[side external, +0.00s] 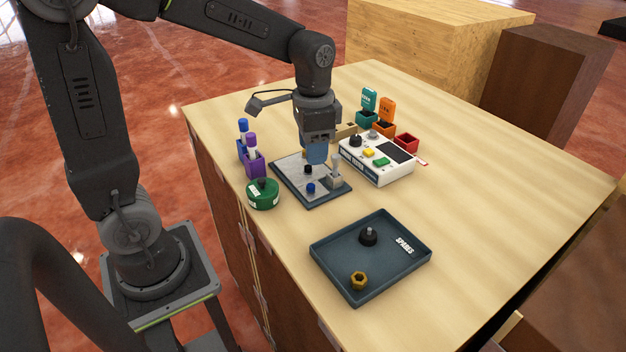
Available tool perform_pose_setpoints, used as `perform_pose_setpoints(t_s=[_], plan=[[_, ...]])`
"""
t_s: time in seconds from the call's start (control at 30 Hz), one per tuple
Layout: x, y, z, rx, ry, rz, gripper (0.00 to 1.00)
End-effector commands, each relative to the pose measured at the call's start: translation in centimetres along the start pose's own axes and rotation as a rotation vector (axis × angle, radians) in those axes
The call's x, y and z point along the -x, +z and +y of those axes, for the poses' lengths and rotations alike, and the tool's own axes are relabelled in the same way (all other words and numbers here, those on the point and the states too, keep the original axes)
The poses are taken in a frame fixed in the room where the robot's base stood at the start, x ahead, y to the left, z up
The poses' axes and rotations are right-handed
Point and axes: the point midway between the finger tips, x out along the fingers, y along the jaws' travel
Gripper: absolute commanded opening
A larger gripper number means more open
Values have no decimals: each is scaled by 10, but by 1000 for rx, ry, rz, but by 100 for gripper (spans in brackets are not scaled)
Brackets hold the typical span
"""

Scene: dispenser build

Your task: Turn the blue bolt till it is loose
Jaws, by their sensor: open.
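A blue bolt (311,188) stands on the near part of a grey plate with a dark base (290,172). A second, darker bolt-like piece (308,169) sits on the plate behind it. A grey upright fitting (335,180) stands at the plate's right edge. My gripper (316,160) points down over the plate, above and behind the blue bolt and apart from it. Its bluish fingers are open; the gap between them is too small to make out here. Part of the plate's far side is hidden behind my gripper.
Left of the plate are purple and blue holders with capped tubes (252,150) and a green round container (262,194). A white device (378,160) and coloured bins (384,122) stand to the right. A "SPARES" tray (330,262) lies in front. The table's right side is clear.

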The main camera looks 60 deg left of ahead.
Motion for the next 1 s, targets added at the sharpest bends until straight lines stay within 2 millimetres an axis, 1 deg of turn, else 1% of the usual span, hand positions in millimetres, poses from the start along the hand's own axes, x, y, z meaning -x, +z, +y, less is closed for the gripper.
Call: perform_pose_setpoints(t_s=[0.03, 0.2, 0.3, 0.4, 0.5, 0.6, 0.87, 1.0], plan=[[-12, 1, 0, 1, 3, -7, 44], [-46, 1, 0, 1, 3, -5, 44], [-62, 1, 0, 2, 2, -4, 44], [-74, 0, 0, 2, 2, -3, 44], [-82, 0, 0, 2, 2, -2, 44], [-85, 0, 0, 2, 1, 0, 44], [-86, 0, 0, 2, 1, 1, 44], [-86, 0, 0, 2, 1, 1, 30]])
